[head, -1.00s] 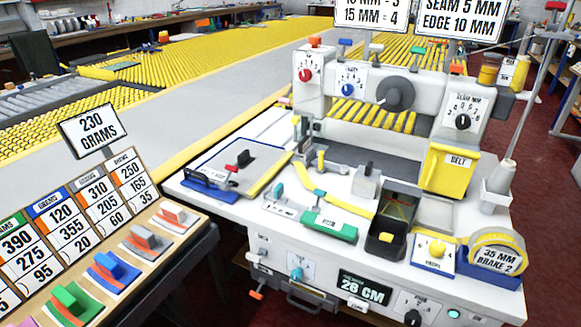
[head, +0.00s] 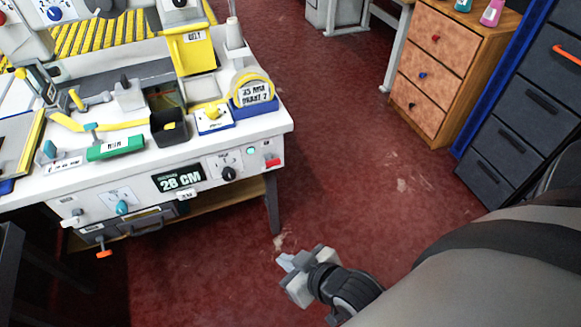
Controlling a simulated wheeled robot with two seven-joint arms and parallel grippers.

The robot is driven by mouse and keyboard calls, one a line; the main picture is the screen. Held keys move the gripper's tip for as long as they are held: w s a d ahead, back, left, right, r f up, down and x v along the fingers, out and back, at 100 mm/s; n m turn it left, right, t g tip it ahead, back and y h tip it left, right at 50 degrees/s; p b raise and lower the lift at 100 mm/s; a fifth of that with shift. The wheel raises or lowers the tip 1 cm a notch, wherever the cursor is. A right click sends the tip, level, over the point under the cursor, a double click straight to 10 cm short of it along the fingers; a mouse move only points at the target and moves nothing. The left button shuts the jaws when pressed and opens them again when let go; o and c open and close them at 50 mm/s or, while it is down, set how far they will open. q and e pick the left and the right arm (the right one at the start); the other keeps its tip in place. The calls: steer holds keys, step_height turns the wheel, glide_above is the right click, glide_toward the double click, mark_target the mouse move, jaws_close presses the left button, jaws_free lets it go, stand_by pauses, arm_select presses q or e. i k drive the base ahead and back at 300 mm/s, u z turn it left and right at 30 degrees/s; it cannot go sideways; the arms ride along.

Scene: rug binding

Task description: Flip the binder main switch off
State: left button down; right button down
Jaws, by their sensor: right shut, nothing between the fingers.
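The white binder machine (head: 140,180) stands at the left of the head view. At the right end of its front panel is a small red switch (head: 272,161) on a pale mount, which looks like the main switch; its on or off position is too small to tell. A small green lamp (head: 251,150) is just left of it, and a black knob (head: 228,173) is further left. My right gripper (head: 284,262) is shut and empty, low in front of the machine's right leg and apart from the switch. My left gripper is out of view.
Red floor (head: 340,150) is open to the right of the machine. A wooden drawer cabinet (head: 445,65) and a dark drawer unit (head: 525,110) stand at the right.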

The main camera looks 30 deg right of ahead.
mark_target(271, 162)
steer(key=z, duration=0.9)
steer(key=i, duration=0.5)
steer(key=z, duration=1.65)
steer(key=k, duration=0.95)
steer(key=u, duration=1.5)
steer(key=i, duration=0.5)
